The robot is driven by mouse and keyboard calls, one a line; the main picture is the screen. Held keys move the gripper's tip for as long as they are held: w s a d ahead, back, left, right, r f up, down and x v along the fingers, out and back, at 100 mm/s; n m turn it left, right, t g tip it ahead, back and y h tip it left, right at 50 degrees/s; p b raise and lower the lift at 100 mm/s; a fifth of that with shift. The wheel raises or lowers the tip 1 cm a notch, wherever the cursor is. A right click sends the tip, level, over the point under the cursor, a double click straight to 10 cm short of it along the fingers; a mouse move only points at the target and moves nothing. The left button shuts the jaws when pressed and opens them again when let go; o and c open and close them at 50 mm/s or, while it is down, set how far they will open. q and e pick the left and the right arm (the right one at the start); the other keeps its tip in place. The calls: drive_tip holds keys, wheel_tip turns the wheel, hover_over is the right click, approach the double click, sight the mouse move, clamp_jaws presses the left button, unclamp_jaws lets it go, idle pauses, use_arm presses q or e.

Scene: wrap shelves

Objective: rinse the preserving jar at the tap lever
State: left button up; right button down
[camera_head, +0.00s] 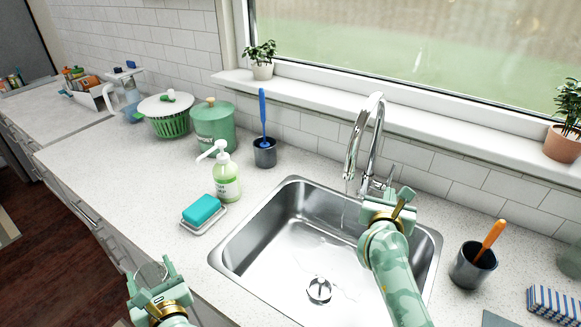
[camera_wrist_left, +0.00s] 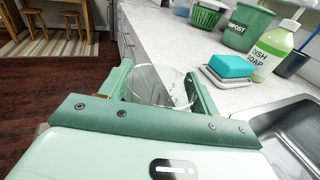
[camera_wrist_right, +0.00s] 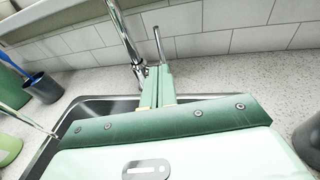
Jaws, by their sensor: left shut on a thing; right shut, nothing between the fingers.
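The clear glass preserving jar (camera_head: 150,272) is in my left gripper (camera_head: 153,280), in front of the counter at the lower left. In the left wrist view the jar (camera_wrist_left: 160,85) shows between the two fingers. The tap (camera_head: 376,125) stands behind the sink, and a thin stream appears to fall from its spout. The tap lever (camera_head: 391,174) is at the tap's base; it also shows in the right wrist view (camera_wrist_right: 158,45). My right gripper (camera_head: 402,198) is shut and empty close to the lever; I cannot tell whether they touch.
The steel sink (camera_head: 250,240) is empty apart from its drain. A teal sponge (camera_head: 201,209) on a dish and a soap bottle (camera_head: 226,180) stand left of it. A dark cup (camera_head: 470,267) with an orange-handled brush stands right of it.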

sight(393, 171)
drive_tip(key=x, duration=0.5)
drive_tip(key=r+b+x, duration=0.1)
drive_tip(key=x, duration=0.1)
drive_tip(key=shift+w+d, duration=0.15)
drive_tip(key=shift+w, duration=0.15)
